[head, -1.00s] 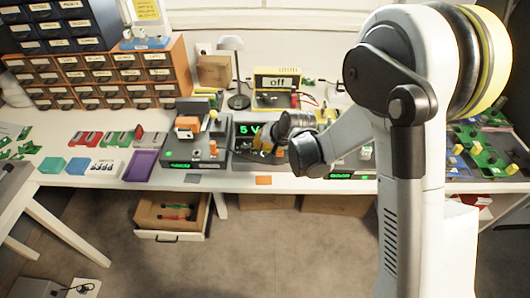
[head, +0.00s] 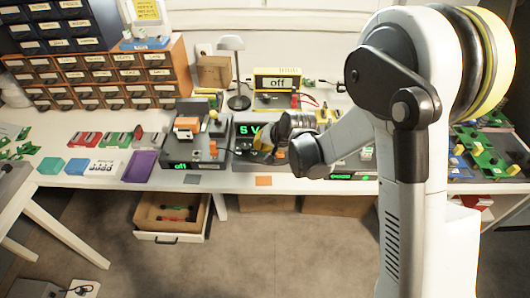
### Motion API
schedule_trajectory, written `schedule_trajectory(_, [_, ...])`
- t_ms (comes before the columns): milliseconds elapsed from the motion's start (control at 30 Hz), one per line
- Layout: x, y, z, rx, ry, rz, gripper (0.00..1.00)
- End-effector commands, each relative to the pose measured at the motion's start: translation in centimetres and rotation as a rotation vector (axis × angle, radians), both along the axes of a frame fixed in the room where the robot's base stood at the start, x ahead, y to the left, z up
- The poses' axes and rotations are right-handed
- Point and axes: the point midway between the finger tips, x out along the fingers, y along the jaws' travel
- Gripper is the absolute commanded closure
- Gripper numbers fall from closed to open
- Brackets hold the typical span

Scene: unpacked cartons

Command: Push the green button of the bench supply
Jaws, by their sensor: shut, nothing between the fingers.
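The device with a green "5 V" display (head: 245,129), which looks like the bench supply, stands at the middle of the white bench. My gripper (head: 261,146) is shut and empty, in front of this device's face and pointing down-left. It covers part of the display and the front below it. I cannot make out the green button; it may be hidden behind my gripper. I cannot tell whether the fingertips touch the device.
A grey unit with orange blocks (head: 187,125) stands close at the left. A yellow meter reading "off" (head: 277,82) and a lamp (head: 235,72) stand behind. A purple tray (head: 141,166) lies further left. An open drawer (head: 172,212) hangs below the bench.

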Motion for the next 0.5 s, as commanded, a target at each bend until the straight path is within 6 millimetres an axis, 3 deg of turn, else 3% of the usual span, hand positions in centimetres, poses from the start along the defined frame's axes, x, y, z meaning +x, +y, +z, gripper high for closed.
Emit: schedule_trajectory(500, [0.04,-0.03,1.3,0.0,-0.001,0.0,1.0])
